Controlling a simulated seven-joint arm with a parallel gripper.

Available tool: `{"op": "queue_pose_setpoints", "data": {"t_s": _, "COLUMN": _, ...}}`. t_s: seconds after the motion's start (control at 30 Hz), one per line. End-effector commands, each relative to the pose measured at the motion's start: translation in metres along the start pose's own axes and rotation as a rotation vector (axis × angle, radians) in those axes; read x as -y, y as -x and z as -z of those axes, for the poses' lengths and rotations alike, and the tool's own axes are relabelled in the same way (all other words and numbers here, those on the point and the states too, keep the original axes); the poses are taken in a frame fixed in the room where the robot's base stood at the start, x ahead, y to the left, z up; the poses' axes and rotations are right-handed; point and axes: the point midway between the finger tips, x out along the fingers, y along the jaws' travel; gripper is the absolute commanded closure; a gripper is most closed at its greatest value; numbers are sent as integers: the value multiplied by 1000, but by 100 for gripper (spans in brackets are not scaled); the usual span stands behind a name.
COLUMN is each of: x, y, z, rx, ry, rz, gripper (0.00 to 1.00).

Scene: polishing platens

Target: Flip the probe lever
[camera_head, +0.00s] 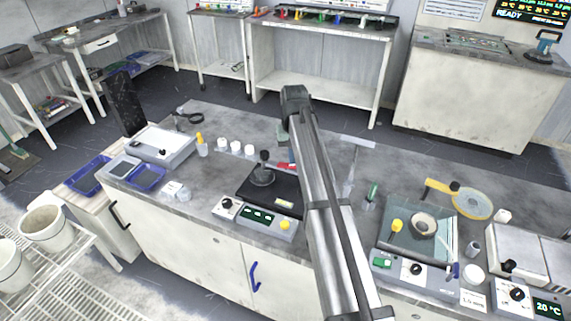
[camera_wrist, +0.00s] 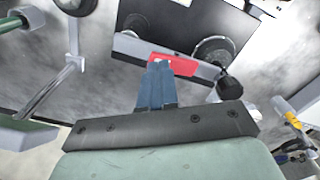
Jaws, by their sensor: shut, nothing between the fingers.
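A four-point-probe-like device with a black plate (camera_head: 270,186) and a front panel with small displays (camera_head: 257,216) stands on the bench. A dark round part with an upright black knob (camera_head: 262,171) sits on the plate. A red piece (camera_head: 287,167) shows beside my arm. In the wrist view, the red piece (camera_wrist: 184,66) lies on a grey bar (camera_wrist: 128,46), with a rod and black knob (camera_wrist: 229,88) to its right. My gripper (camera_wrist: 159,68) is shut and empty, its blue-grey fingertips overlapping the red piece in the picture; contact is unclear.
Several white cups (camera_head: 235,147) and a yellow-capped bottle (camera_head: 201,146) stand left of the device. A polishing unit with a round platen (camera_head: 423,225) and a yellow-handled disc (camera_head: 472,204) stand right. Bench surface behind the device looks mostly clear.

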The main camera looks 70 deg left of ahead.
Motion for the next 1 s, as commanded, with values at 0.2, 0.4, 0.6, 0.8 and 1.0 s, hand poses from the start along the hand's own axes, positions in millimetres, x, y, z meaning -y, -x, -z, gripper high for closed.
{"op": "queue_pose_setpoints", "data": {"t_s": 0.2, "x": 0, "y": -3, "z": 0, "rx": 0, "ry": 0, "rz": 0, "gripper": 100}}
{"op": "queue_pose_setpoints", "data": {"t_s": 0.4, "x": 0, "y": -5, "z": 0, "rx": 0, "ry": 0, "rz": 0, "gripper": 100}}
{"op": "queue_pose_setpoints", "data": {"t_s": 0.6, "x": 0, "y": -8, "z": 0, "rx": 0, "ry": 0, "rz": 0, "gripper": 100}}
{"op": "queue_pose_setpoints", "data": {"t_s": 0.8, "x": 0, "y": -10, "z": 0, "rx": -1, "ry": 0, "rz": 0, "gripper": 100}}
{"op": "queue_pose_setpoints", "data": {"t_s": 1.0, "x": 0, "y": -12, "z": 0, "rx": -1, "ry": 0, "rz": 0, "gripper": 100}}
